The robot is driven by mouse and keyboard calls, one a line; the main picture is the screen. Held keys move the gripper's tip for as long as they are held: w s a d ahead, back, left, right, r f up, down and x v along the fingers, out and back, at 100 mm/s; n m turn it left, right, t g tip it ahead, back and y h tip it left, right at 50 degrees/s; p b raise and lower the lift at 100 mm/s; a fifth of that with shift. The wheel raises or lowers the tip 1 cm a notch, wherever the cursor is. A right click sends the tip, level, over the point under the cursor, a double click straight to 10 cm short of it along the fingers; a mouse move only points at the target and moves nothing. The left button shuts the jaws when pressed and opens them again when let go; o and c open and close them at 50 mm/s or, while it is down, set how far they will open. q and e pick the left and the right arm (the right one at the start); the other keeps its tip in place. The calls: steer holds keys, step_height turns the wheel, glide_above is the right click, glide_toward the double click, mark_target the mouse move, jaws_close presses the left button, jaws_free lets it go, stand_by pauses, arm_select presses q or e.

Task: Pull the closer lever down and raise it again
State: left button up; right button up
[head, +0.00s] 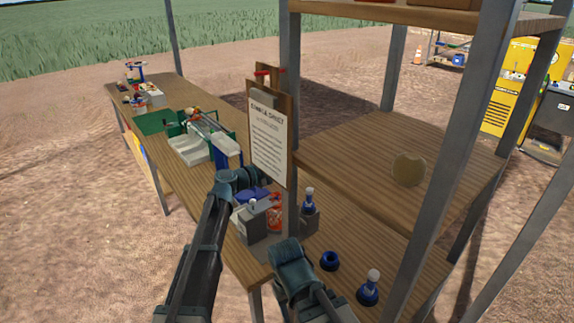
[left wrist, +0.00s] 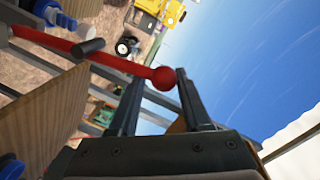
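In the left wrist view a red lever (left wrist: 125,68) with a round red knob (left wrist: 165,79) at its end runs in from the upper left. My left gripper (left wrist: 161,76) has its two dark fingers on either side of the knob, apart from each other; the knob looks close to the right-hand finger, and I cannot tell if it touches. In the head view my left gripper (head: 250,190) is over the table beside the sign board, and its fingers and the lever are not clear there. My right gripper (head: 290,252) is low over the table's near part, its fingers hidden.
A sign board (head: 268,140) stands by a metal post. Grey boxes with blue-and-white knobs (head: 309,200) and a blue ring (head: 329,261) are on the wooden table (head: 395,245). A green tray (head: 152,122) lies farther left. A wooden shelf (head: 350,150) is at right.

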arm_select(q)
steer(key=o, duration=0.5)
steer(key=shift+s+f, duration=0.15)
steer(key=shift+f, duration=0.25)
steer(key=shift+o, duration=0.4)
steer(key=shift+r, duration=0.1)
steer(key=p+v, duration=0.1)
steer(key=v, duration=1.2)
steer(key=shift+a+p, duration=0.4)
steer(key=shift+r, duration=0.1)
